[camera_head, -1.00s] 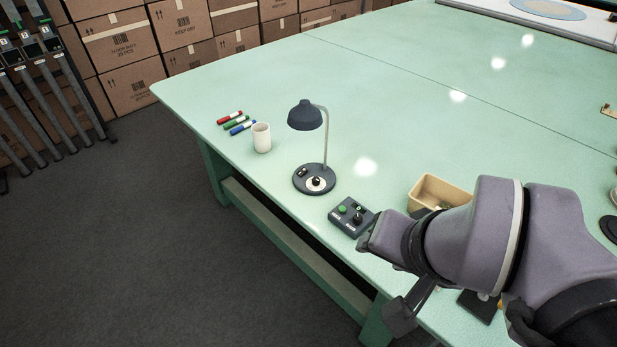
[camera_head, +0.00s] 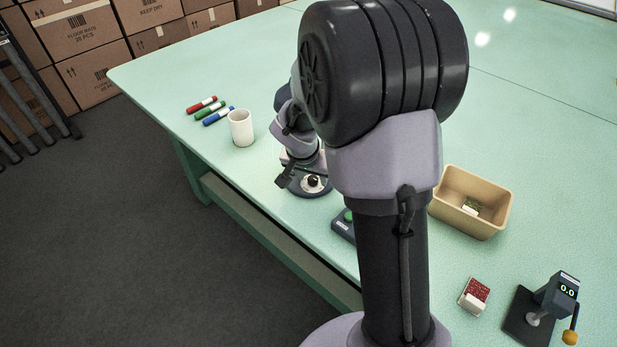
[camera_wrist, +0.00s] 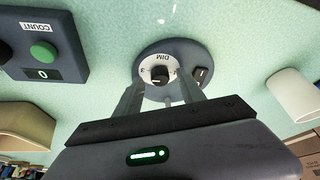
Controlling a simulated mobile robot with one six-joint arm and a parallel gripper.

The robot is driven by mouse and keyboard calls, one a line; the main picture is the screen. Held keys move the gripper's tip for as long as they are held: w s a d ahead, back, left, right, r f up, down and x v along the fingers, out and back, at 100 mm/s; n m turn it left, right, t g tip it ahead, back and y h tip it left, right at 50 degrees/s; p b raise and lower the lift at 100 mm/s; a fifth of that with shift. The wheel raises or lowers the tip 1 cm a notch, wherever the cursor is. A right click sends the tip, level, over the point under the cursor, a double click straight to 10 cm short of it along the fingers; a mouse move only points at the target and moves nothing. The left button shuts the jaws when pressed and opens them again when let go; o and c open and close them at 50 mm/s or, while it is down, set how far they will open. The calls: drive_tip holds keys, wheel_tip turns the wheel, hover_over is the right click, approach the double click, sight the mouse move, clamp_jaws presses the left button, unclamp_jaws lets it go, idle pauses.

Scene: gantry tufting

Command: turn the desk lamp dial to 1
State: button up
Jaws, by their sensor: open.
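The desk lamp's dark round base (camera_head: 318,191) stands near the table's left edge in the head view. My arm hides most of its stem and shade. Its black dial (camera_head: 313,181) sits on a pale plate. In the wrist view the dial (camera_wrist: 160,74) lies in the middle of the plate marked DIM, with a rocker switch (camera_wrist: 201,75) beside it. My gripper (camera_wrist: 161,80) is open and empty, its two fingers on either side of the dial as seen there. I cannot tell whether they touch it. The dial's pointer setting is too small to read.
A green-button counter box (camera_wrist: 42,53) stands beside the lamp, with a tan bin (camera_head: 508,205) beyond. On the other side are a white mug (camera_head: 241,128) and several markers (camera_head: 210,110). The back of the green table is clear.

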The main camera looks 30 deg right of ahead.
drive_tip(key=shift+w+f, duration=0.1)
drive_tip(key=shift+f, duration=0.15)
drive_tip(key=shift+r, duration=0.1)
clamp_jaws()
